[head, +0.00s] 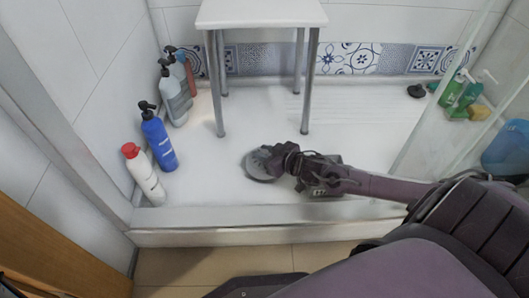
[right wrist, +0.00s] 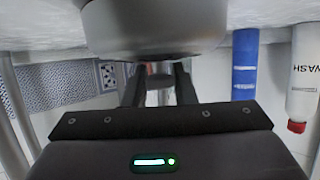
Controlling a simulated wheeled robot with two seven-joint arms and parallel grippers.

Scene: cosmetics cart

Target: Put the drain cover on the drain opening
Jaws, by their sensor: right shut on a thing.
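The drain cover (head: 260,166) is a round grey metal disc in the head view, low over the white shower floor, near the front sill. My right gripper (head: 283,157) is shut on it at its right side. In the right wrist view the cover (right wrist: 155,28) fills the top middle, and the fingers (right wrist: 160,85) reach to it. Whether the cover touches the floor is hard to tell. My left gripper is not in view.
A white stool (head: 262,14) stands behind the cover on grey legs. A blue bottle (head: 158,138), a white bottle with a red cap (head: 145,176) and grey bottles stand along the left wall.

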